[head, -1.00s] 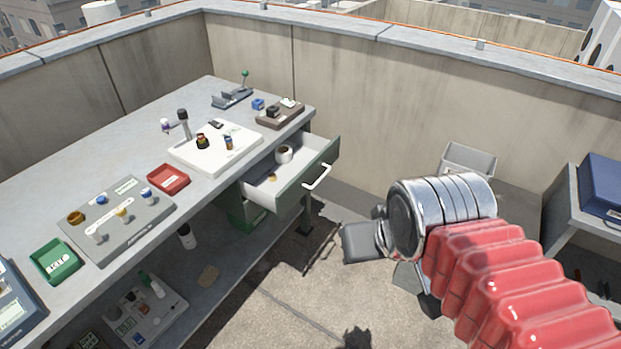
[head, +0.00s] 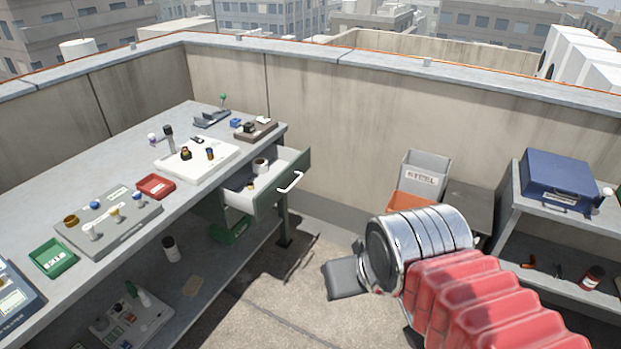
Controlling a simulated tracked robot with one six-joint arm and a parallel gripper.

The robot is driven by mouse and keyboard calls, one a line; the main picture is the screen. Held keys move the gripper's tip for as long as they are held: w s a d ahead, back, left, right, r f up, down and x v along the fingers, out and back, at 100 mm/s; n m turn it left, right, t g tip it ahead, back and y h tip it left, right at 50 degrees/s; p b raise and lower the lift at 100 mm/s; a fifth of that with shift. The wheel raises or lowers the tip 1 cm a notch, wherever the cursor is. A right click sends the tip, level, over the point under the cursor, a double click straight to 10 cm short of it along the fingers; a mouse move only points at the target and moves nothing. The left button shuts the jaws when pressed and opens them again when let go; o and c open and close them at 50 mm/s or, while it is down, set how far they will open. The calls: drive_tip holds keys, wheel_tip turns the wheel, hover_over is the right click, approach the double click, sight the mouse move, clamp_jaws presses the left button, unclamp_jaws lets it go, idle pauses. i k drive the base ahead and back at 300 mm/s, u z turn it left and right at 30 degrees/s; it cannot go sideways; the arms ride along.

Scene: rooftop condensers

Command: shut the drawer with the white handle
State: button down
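The drawer (head: 268,202) with the white handle (head: 290,183) stands open under the right end of the long grey workbench. Its front is dark green and its inside is white. A white cup with a dark top (head: 260,165) and a small yellowish item (head: 251,187) lie in it. My arm, with a red ribbed sleeve and a shiny metal wrist, reaches in from the lower right. Part of my gripper (head: 343,278), a dark grey block, shows to the left of the wrist, below and right of the drawer and apart from it. Its fingertips cannot be made out.
The workbench top (head: 110,165) holds a white tray (head: 185,171), a red bin (head: 156,187) and a green bin (head: 52,258). At the right stand a grey bin (head: 422,175), an orange bin and a shelf with a blue toolbox (head: 560,180). Floor between is clear.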

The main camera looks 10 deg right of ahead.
sight(289, 166)
drive_tip(key=k, duration=0.75)
drive_tip(key=u, duration=0.4)
drive_tip(key=i, duration=1.1)
drive_tip(key=u, duration=0.3)
drive_tip(key=i, duration=1.2)
drive_tip(key=z, duration=0.35)
